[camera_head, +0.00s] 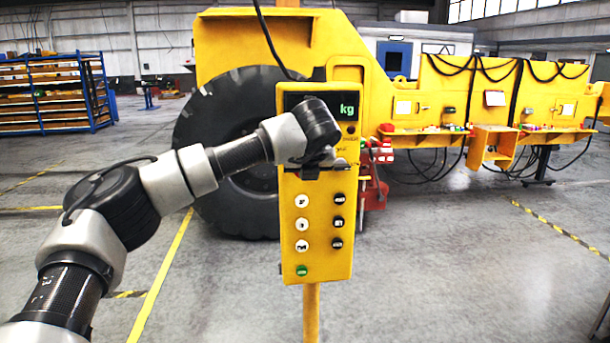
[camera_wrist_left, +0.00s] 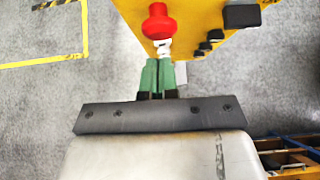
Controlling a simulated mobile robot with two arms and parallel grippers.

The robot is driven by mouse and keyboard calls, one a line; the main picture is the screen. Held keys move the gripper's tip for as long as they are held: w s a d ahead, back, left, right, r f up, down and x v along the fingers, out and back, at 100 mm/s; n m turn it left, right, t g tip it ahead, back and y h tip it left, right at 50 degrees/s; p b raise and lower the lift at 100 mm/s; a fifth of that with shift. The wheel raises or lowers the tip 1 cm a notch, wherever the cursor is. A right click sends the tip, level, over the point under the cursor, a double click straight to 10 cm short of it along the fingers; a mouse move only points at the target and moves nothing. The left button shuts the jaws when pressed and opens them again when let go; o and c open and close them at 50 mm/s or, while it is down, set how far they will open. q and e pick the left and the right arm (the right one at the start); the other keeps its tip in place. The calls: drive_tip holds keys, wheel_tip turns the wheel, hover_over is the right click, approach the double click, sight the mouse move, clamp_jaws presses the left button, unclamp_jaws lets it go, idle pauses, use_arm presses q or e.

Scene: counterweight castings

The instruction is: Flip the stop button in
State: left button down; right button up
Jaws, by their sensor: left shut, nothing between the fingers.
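The red stop button (camera_wrist_left: 158,22) shows in the left wrist view as a round knob standing out from the yellow control panel (camera_head: 343,262). In the head view the button is hidden, with my left arm's wrist across the panel's upper part. My left gripper (camera_wrist_left: 157,62) has green fingers, shut together with nothing between them. Its tips are just below the red knob in the wrist view, with a gap in the picture; I cannot tell the depth between them. In the head view the fingers are hidden behind the wrist. My right gripper is not in view.
Below my wrist the panel carries white buttons (camera_head: 302,224), black buttons (camera_head: 338,221) and a green button (camera_head: 302,271). A display (camera_head: 347,110) reads kg above. A large tyre (camera_head: 215,130) stands behind.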

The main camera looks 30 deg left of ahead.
use_arm(q)
drive_tip(key=b+v, duration=0.3)
drive_tip(key=v, duration=0.7)
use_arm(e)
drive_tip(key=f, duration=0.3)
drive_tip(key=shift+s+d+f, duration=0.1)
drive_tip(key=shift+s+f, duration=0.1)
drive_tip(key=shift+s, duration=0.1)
use_arm(q)
drive_tip(key=shift+s+d+r, duration=0.15)
drive_tip(key=shift+s+d, duration=0.05)
drive_tip(key=shift+d, duration=0.05)
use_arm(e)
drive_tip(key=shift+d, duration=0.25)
